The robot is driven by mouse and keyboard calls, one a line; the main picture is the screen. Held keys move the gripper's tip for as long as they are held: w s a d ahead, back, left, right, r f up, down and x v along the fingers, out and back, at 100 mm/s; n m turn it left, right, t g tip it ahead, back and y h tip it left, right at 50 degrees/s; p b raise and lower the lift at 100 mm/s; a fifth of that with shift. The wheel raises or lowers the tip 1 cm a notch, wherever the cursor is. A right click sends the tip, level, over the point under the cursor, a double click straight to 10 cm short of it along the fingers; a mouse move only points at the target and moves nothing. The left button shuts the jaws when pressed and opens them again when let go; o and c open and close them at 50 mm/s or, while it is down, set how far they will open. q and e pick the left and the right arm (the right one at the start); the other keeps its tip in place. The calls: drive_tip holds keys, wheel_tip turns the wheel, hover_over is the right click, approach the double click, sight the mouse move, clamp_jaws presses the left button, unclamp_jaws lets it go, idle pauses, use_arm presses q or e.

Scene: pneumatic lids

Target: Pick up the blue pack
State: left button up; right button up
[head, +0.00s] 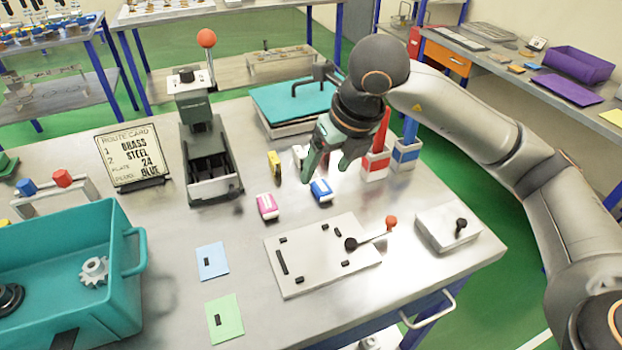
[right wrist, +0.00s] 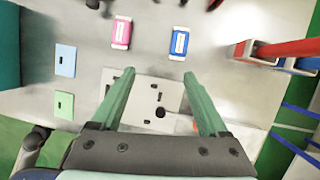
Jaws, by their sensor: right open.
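The blue pack (head: 321,190), a small block with a white label, lies on the metal table near the middle in the head view. In the right wrist view the blue pack (right wrist: 179,43) lies beyond the fingertips, toward the top of the picture. My right gripper (head: 322,180) is open and empty, above the table close to the blue pack in the head view. Its two green fingers (right wrist: 162,75) are spread wide in the right wrist view, with nothing between them but table and plate below. My left gripper is not in view.
A pink pack (head: 267,206) lies left of the blue one, and a yellow item (head: 274,162) behind. Red (head: 375,165) and blue (head: 405,155) posts in holders stand to the right. A white fixture plate (head: 310,268) with a lever lies in front. A teal bin (head: 130,310) stands left.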

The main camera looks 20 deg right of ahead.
drive_tip(key=d, duration=0.2)
drive_tip(key=h, duration=0.1)
hover_over(322, 186)
drive_tip(key=s, duration=0.3)
drive_tip(key=shift+m, duration=0.3)
wheel_tip(322, 186, down, 5)
drive_tip(key=shift+a+f, duration=0.15)
drive_tip(key=shift+f, duration=0.05)
drive_tip(key=shift+w+p+x, duration=0.2)
drive_tip(key=shift+x, duration=1.15)
drive_tip(key=shift+w+p+x, duration=0.15)
drive_tip(key=shift+p+x, duration=0.05)
drive_tip(key=shift+x, duration=1.2)
drive_tip(key=shift+r, duration=0.15)
drive_tip(key=shift+c, duration=0.3)
drive_tip(key=shift+d+t, duration=0.2)
drive_tip(key=shift+t, duration=0.1)
clamp_jaws()
